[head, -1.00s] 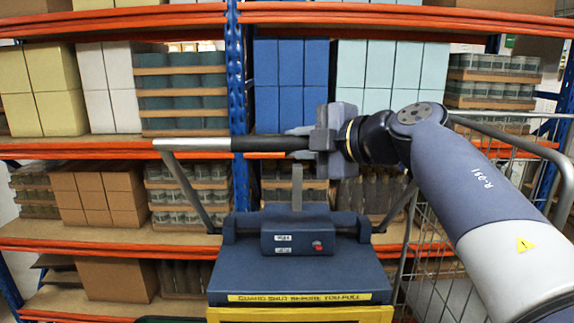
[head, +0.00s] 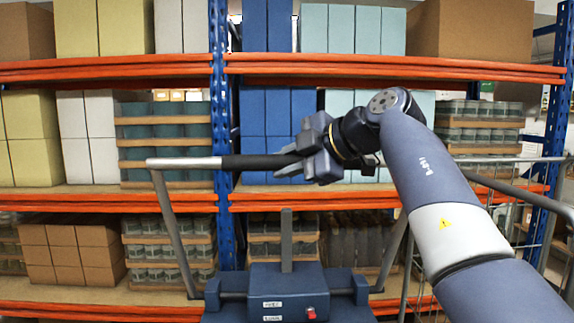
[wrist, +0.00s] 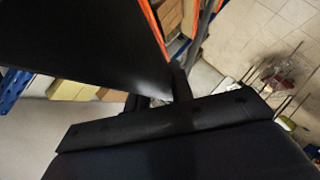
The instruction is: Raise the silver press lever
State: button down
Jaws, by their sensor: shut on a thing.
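The silver press lever (head: 184,163) is a U-shaped bar with grey side arms and a black grip sleeve, in the head view. It stands raised above the dark blue press (head: 287,283), its crossbar nearly level. My gripper (head: 293,166) comes in from the right, tilted, and is shut on the lever's black sleeve. The lever's right end is hidden behind my gripper and arm. In the wrist view, large dark shapes fill much of the picture, and I cannot tell the lever apart there.
Orange-beamed shelves (head: 110,68) with boxes and jars stand behind the press. A blue upright (head: 221,120) rises behind the lever. A grey wire cart (head: 510,180) stands at the right, behind my arm. The space just above the crossbar looks clear of objects.

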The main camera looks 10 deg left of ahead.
jog(key=shift+r, duration=0.45)
jog(key=c, duration=1.7)
grip_release()
jog(key=o, duration=0.4)
jog(key=shift+w+a+f, duration=0.15)
jog(key=shift+w+f, duration=0.1)
jog(key=shift+w, duration=0.05)
jog(key=shift+o, duration=0.2)
jog(key=v, duration=1.1)
jog(key=shift+f, duration=0.15)
